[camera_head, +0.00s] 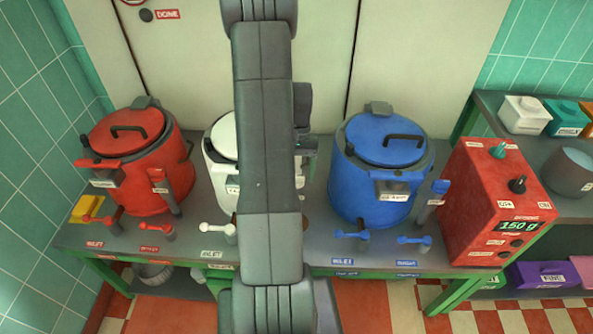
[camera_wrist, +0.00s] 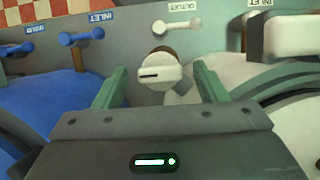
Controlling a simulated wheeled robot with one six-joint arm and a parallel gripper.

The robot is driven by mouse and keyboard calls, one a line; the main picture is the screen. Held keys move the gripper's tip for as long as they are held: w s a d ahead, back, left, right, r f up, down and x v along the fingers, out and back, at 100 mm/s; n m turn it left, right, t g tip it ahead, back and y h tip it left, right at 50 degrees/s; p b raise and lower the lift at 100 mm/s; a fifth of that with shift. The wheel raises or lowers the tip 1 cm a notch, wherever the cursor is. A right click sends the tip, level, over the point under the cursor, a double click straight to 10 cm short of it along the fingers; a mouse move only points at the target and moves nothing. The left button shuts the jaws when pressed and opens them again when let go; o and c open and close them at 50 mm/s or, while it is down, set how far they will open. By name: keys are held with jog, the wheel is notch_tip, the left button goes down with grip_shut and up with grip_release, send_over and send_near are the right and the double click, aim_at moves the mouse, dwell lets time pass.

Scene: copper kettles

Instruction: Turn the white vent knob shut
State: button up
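The white knob (camera_wrist: 160,74) shows in the wrist view, its round face marked with a dark line. I take it for the vent knob. My gripper (camera_wrist: 159,80) is open, with one green finger on each side of the knob and a gap on both sides. I cannot tell how deep the fingertips reach around it. The white kettle (camera_head: 221,138) stands mid-bench in the head view, mostly hidden behind my arm. Its body also shows at the right of the wrist view (camera_wrist: 288,95). The knob and fingertips are hidden in the head view.
The blue kettle (camera_head: 379,170) stands right of my arm, the red kettle (camera_head: 143,165) at left. White (camera_wrist: 172,24) and blue (camera_wrist: 82,38) valve handles stand near the fingers along the bench edge. A red control box (camera_head: 490,205) stands at the bench's right end.

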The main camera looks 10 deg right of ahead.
jog(key=shift+r, duration=0.1)
jog(key=v, duration=1.3)
jog(key=shift+r+b, duration=0.3)
jog(key=shift+w, duration=0.1)
jog(key=x, duration=1.4)
jog(key=shift+p, duration=0.3)
jog(key=shift+w+r, duration=0.1)
